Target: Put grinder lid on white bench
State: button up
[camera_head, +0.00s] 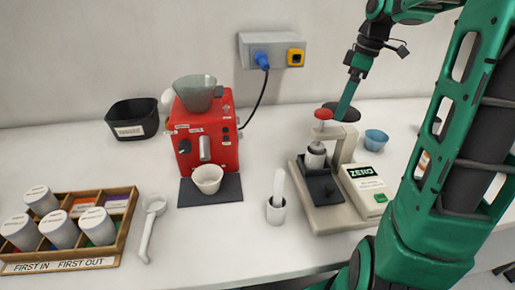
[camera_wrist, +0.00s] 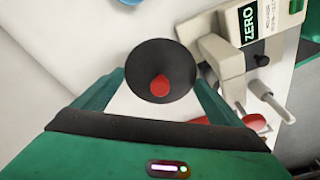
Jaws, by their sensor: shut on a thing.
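The grinder lid (camera_wrist: 181,63) is a dark round disc with a red knob in the wrist view. My gripper (camera_wrist: 160,92) is shut on it, with one green finger at each side of the disc. In the head view the lid (camera_head: 346,114) shows as a dark disc under my gripper (camera_head: 347,105), behind the scale and press. The white bench (camera_head: 240,245) spans the head view and lies below the lid (camera_wrist: 60,30). Whether the lid touches the bench I cannot tell. The red grinder (camera_head: 218,133) stands left of my gripper, its translucent hopper (camera_head: 195,92) uncovered.
The beige scale (camera_head: 365,187) and red-knobbed press (camera_head: 323,114) stand close in front of the lid. A blue bowl (camera_head: 376,140) is just right of it. A black bin (camera_head: 133,122), wooden tray (camera_head: 125,222) and small cup (camera_head: 276,210) stand further left. Bench behind the press is partly clear.

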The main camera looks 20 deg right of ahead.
aim_at(332, 106)
jog(key=shift+w+a+f+t+y, duration=0.1)
jog(key=shift+a+f+y, duration=0.15)
jog(key=shift+a+y, duration=0.3)
jog(key=shift+w+a+f+t+y, duration=0.15)
jog(key=shift+a+f+y, duration=0.15)
jog(key=shift+a, duration=0.3)
jog(key=shift+w+a+f+t+y, duration=0.1)
jog(key=shift+a+f+y, duration=0.1)
jog(key=shift+a+y, duration=0.35)
jog(key=w+a, duration=0.3)
jog(key=a, duration=1.2)
jog(key=x, duration=0.7)
jog(key=shift+s+a+f, duration=0.25)
jog(key=shift+a+f, duration=0.05)
jog(key=shift+a, duration=0.15)
jog(key=shift+x, duration=1.9)
jog(key=shift+c, duration=0.4)
jog(key=h, duration=0.1)
jog(key=a+g+h, duration=0.1)
jog(key=h, duration=0.1)
jog(key=shift+r, duration=0.1)
jog(key=shift+s+f, duration=0.1)
jog(key=shift+f, duration=0.7)
